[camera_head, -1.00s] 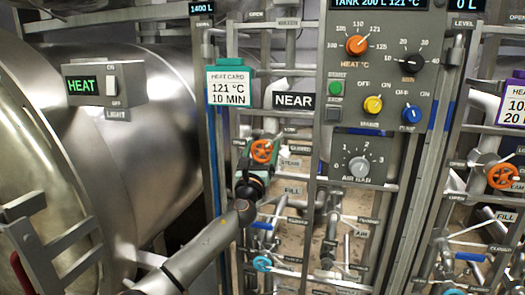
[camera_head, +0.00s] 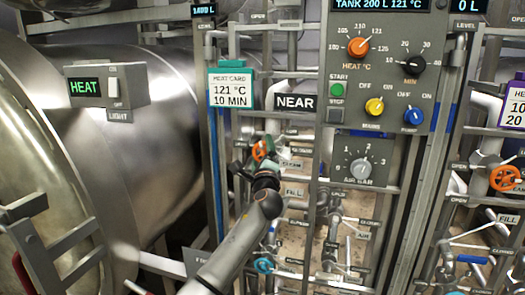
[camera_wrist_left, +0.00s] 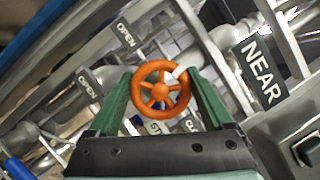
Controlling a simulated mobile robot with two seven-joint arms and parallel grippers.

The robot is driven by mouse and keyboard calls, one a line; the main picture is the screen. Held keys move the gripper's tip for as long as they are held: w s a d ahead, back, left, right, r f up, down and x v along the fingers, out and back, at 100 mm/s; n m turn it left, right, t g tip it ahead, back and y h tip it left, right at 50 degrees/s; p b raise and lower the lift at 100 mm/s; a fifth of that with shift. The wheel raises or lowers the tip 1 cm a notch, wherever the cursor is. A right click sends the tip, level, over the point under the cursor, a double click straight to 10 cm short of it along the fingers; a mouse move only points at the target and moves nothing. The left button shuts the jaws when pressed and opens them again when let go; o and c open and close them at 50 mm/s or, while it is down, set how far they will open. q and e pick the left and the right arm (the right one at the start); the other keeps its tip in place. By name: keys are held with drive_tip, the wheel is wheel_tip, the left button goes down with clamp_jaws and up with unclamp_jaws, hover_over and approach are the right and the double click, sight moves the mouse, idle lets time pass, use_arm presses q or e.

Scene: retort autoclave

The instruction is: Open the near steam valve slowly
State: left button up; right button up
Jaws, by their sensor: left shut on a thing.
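The near steam valve has an orange spoked handwheel (camera_wrist_left: 160,89), seen face-on in the left wrist view. In the head view the orange wheel (camera_head: 259,150) is partly hidden by my left gripper (camera_head: 262,156). My left gripper, with green fingers, is shut on the wheel, one finger at each side of its rim in the wrist view (camera_wrist_left: 160,95). A label beginning "ST" is partly hidden below the wheel in the wrist view. My right gripper is not in view.
The NEAR sign (camera_head: 295,103) and a teal heat card (camera_head: 231,89) are above the wheel. A control panel (camera_head: 378,95) stands to the right. Another orange wheel (camera_head: 506,178) is at far right. Pipes and a blue-green valve wheel (camera_head: 264,266) lie below.

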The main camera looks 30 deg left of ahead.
use_arm(q)
drive_tip(key=n+g+p, duration=0.1)
drive_tip(key=n, duration=0.2)
drive_tip(key=n+g+p, duration=0.1)
drive_tip(key=n+p, duration=0.1)
drive_tip(key=n, duration=0.1)
drive_tip(key=shift+n+g+h, duration=0.3)
drive_tip(key=n+h+p, duration=0.1)
drive_tip(key=n+p, duration=0.1)
drive_tip(key=n+g+p, duration=0.1)
drive_tip(key=n+p, duration=0.1)
drive_tip(key=shift+f+h, duration=0.2)
drive_tip(key=shift+h, duration=0.2)
drive_tip(key=shift+f+n+g+h+p, duration=0.15)
drive_tip(key=shift+n+h+p, duration=0.15)
drive_tip(key=shift+n+p, duration=0.35)
drive_tip(key=shift+f+n+g+h+p, duration=0.15)
drive_tip(key=shift+n+h+p, duration=0.15)
drive_tip(key=shift+n+p, duration=0.35)
drive_tip(key=shift+d, duration=0.1)
drive_tip(key=o, duration=1.1)
drive_tip(key=shift+o, duration=0.2)
drive_tip(key=shift+r, duration=0.1)
drive_tip(key=b+v, duration=0.1)
drive_tip(key=v, duration=1.1)
drive_tip(key=shift+s+b, duration=0.25)
drive_tip(key=shift+b, duration=0.1)
